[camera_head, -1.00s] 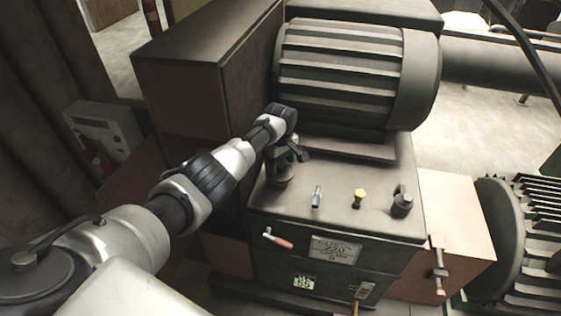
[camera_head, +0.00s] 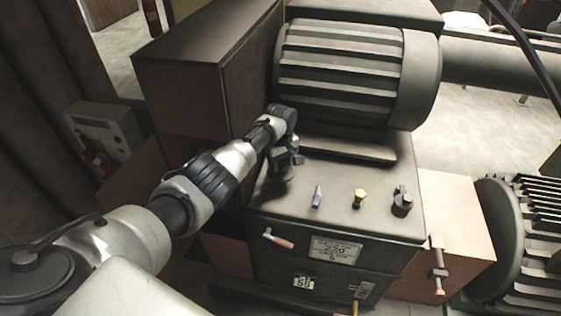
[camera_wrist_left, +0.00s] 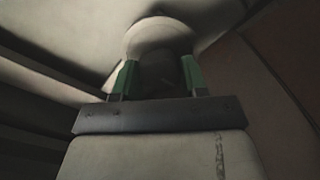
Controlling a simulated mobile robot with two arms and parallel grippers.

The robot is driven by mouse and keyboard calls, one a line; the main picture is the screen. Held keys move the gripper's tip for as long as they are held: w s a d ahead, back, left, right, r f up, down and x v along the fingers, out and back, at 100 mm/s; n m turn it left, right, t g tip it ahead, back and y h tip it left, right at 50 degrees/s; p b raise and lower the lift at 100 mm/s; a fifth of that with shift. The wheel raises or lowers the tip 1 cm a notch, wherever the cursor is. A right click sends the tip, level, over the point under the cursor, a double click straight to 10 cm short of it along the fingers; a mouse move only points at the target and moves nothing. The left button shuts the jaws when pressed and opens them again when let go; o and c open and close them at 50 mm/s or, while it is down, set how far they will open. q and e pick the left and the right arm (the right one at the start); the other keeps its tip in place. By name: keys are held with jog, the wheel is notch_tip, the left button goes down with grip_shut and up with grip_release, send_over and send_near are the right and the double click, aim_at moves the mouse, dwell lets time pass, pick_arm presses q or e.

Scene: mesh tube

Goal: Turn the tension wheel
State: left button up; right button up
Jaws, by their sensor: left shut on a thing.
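The tension wheel (camera_wrist_left: 160,38) is a round, pale knob-like disc at the top middle of the left wrist view. In the head view its dark base (camera_head: 280,172) shows partly at the left end of the machine's sloping top panel, mostly hidden under my gripper. My left gripper (camera_head: 284,160) reaches down over it and is shut on it. In the left wrist view the two green-padded fingers (camera_wrist_left: 156,76) stand on either side of a dark part below the disc. My right gripper is not in view.
A large ribbed motor (camera_head: 340,70) stands right behind, and a brown cabinet (camera_head: 190,80) rises close on the left. A red-handled lever (camera_head: 280,240) sticks out in front.

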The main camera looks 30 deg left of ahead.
aim_at(281, 163)
pick_arm(q)
jog(key=m, duration=0.9)
jog(key=shift+m, duration=1.4)
jog(key=o, duration=0.9)
jog(key=shift+o, duration=0.2)
notch_tip(281, 163, up, 11)
jog(key=shift+b, duration=0.4)
